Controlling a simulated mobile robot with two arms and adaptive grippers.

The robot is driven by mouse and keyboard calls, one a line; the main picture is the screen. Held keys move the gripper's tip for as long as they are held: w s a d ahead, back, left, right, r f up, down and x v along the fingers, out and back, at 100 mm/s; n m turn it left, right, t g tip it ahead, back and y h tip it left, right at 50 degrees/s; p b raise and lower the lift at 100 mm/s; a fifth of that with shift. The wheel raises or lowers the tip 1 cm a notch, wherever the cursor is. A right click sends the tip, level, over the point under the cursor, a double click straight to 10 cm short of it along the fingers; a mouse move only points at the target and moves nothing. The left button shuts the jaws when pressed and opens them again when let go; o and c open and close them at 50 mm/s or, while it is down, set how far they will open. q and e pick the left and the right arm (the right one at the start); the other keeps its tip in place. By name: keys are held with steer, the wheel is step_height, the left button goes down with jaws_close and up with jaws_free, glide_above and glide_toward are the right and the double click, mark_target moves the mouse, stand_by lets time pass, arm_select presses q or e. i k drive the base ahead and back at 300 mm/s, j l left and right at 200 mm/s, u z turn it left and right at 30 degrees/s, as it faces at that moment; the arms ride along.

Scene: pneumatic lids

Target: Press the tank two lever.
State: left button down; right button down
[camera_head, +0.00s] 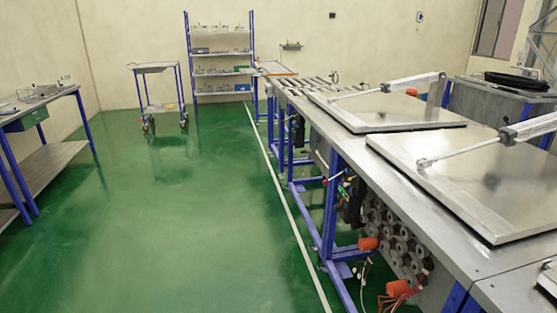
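Two flat metal tank lids lie shut on the long steel bench at the right: a nearer lid (490,185) and a farther lid (385,112). A silver pneumatic arm reaches over each lid. Two orange-red parts, an upper one (368,243) and a lower one (398,288), sit lower down beside round metal fittings. I see no label telling which lever belongs to tank two. Neither of my grippers is in view.
Open green floor (190,230) lies left of the bench, with a white line (290,215) running along it. A blue-legged table (40,105) stands at the left. A wheeled cart (155,68) and a shelf rack (220,72) stand at the back.

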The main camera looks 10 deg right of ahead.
mark_target(325, 182)
steer(key=i+z, duration=0.15)
steer(key=i, duration=0.35)
steer(key=i+j+z, duration=0.1)
steer(key=i, duration=0.4)
steer(key=i+j+z, duration=0.15)
steer(key=i, duration=0.35)
steer(key=i+l+z, duration=0.1)
steer(key=i+z, duration=0.2)
steer(key=z, duration=0.15)
steer(key=i+z, duration=0.3)
steer(key=z, duration=0.15)
steer(key=i+j+z, duration=0.1)
steer(key=i+z, duration=0.2)
steer(key=z, duration=0.15)
